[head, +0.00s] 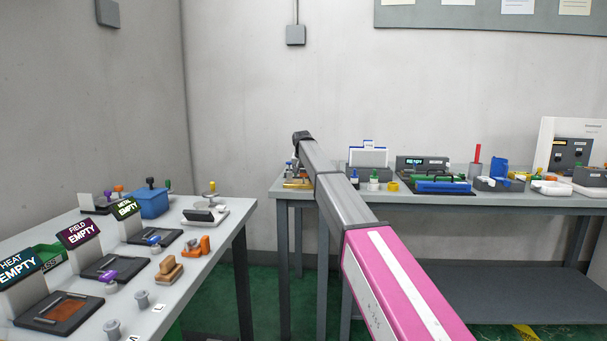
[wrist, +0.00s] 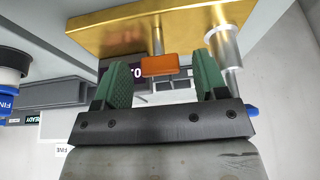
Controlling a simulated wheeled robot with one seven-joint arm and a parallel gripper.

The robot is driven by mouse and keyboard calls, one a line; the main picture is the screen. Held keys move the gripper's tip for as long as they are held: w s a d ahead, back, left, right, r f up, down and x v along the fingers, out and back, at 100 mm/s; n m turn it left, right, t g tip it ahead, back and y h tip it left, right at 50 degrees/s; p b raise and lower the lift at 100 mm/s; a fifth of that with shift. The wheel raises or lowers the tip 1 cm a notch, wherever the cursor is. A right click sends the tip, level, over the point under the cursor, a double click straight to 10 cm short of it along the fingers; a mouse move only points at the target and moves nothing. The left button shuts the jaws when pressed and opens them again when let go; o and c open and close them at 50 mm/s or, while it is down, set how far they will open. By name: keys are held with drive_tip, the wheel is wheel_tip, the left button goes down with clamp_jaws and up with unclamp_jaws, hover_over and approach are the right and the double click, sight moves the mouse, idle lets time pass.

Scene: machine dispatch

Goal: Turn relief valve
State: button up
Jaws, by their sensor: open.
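In the wrist view, a brass block (wrist: 150,26) carries a thin metal stem with an orange handle (wrist: 160,65) at its end, which looks like the relief valve. A silver cylinder (wrist: 224,46) stands on the same block, to the right of the handle. My gripper (wrist: 162,78) is open, its two green fingers spread to the left and right of the orange handle. Gaps show on both sides, so it does not grip the handle. In the head view, the brass block (head: 297,185) sits at the left end of the back table, and my arm hides my gripper.
The back table (head: 450,198) holds a blue-edged stand (head: 367,157), a grey device (head: 423,164) and a red stick (head: 477,153) to the right. The left table (head: 215,245) holds signs and trays. A blue part (wrist: 252,112) shows beside my gripper's right side.

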drive_tip(key=c, duration=0.9)
